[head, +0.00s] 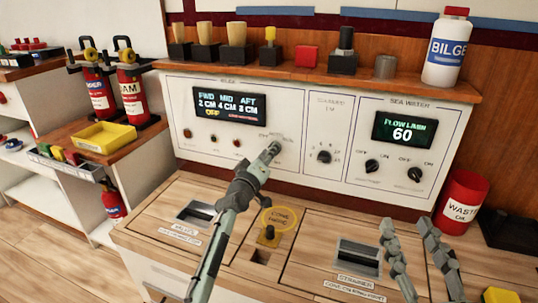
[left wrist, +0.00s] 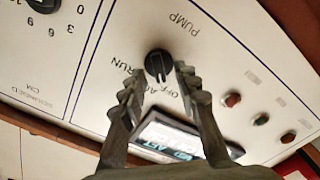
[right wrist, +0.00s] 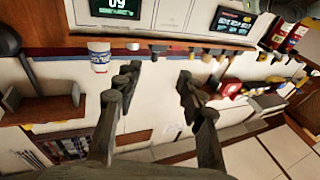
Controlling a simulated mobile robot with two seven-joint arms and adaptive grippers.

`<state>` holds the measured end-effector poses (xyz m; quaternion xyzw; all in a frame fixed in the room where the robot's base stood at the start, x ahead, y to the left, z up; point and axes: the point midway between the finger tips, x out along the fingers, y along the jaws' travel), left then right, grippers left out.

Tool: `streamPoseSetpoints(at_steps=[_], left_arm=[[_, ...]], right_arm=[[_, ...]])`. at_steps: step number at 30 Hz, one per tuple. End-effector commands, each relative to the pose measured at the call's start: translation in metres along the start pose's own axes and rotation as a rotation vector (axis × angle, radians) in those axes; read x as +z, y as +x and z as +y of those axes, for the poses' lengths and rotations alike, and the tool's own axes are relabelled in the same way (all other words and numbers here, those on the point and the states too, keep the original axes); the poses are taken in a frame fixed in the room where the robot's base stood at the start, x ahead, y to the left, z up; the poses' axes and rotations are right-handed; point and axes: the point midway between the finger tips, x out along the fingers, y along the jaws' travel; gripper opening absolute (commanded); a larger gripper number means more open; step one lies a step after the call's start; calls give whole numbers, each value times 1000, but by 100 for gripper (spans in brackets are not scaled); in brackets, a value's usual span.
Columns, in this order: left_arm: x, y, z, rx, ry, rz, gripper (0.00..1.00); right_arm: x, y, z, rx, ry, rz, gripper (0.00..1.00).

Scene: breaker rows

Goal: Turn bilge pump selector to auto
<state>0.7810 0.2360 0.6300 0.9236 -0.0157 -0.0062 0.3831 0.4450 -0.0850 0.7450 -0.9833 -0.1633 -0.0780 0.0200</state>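The bilge pump selector is a black knob (left wrist: 158,65) on the white panel, seen in the left wrist view with PUMP, OFF and RUN lettering around it. My left gripper (head: 272,148) is at the panel, and in the head view it covers the knob. In the left wrist view its fingers are apart, one on each side of the knob; I cannot tell whether they touch it. The bilge display (head: 228,105) reads FWD 2 CM, MID 4 CM, AFT 3 CM, with OFF in yellow. My right gripper (head: 410,228) is open and empty at the right, above the counter.
Small indicator buttons (head: 211,138) sit left of the selector. A sounding knob (head: 324,156) and two sea water knobs (head: 372,166) are to the right. A wooden counter (head: 330,222) lies below. A red waste can (head: 462,205) stands at the right. A bilge bottle (head: 447,50) stands on the shelf.

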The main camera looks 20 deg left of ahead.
Motion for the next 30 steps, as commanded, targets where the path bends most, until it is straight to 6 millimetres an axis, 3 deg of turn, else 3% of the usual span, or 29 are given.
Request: streamPoseSetpoints(at_steps=[8, 16, 27, 30], left_arm=[[0, 2, 0, 0, 1, 0, 31], [0, 2, 0, 0, 1, -1, 0], [0, 2, 0, 0, 21, -1, 0], [0, 2, 1, -1, 52, -1, 0]], right_arm=[[-2, 0, -1, -2, 2, 10, 40], [-2, 0, -1, -2, 2, 9, 40], [0, 0, 0, -1, 0, -7, 40], [13, -1, 7, 13, -13, -69, 40]])
